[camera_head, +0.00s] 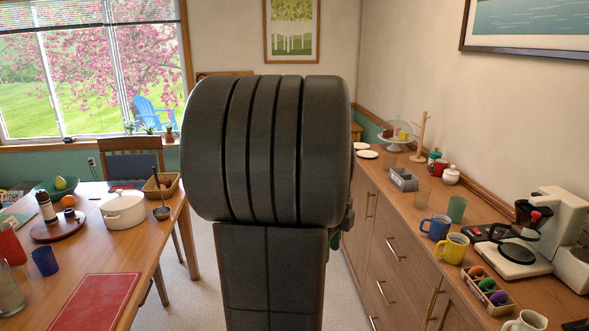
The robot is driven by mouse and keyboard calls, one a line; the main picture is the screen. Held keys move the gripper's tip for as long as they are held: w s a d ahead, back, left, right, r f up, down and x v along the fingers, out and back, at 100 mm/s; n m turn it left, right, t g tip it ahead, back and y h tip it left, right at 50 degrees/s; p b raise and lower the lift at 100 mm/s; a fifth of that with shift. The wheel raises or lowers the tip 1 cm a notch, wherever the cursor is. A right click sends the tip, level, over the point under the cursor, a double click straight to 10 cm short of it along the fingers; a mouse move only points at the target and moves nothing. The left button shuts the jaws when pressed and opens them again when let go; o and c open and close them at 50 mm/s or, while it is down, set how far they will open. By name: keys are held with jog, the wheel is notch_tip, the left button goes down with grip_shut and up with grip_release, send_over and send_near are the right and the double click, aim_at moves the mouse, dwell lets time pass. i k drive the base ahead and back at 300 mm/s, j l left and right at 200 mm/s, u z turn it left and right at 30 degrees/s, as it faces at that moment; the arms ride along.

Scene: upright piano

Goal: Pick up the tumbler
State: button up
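Several cups could be the tumbler, and I cannot tell which one is meant. A handleless dark blue tumbler (44,261) stands upright on the table at left. A green tumbler (457,209) and a brownish, see-through tumbler (422,194) stand on the sideboard at right. A large dark grey link of my own arm fills the middle of the view and hides what is behind it. My gripper does not show.
The wooden table (150,262) holds a white pot (123,212), a red mat (95,303) and a round tray. On the sideboard (384,189), a blue mug (437,228), a yellow mug (453,249) and a coffee machine (560,232) stand near the tumblers. Bare floor (203,275) lies between.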

aim_at(391, 158)
jog(key=i, duration=1.65)
jog(key=i+z, duration=0.3)
jog(key=i, duration=0.25)
jog(key=i+j+z, duration=0.25)
jog(key=i, duration=0.25)
jog(key=i+j+z, duration=0.3)
jog(key=i, duration=0.25)
jog(key=i+l+z, duration=0.2)
jog(key=i+z, duration=0.75)
jog(key=k+l, duration=0.05)
jog(key=k, duration=0.05)
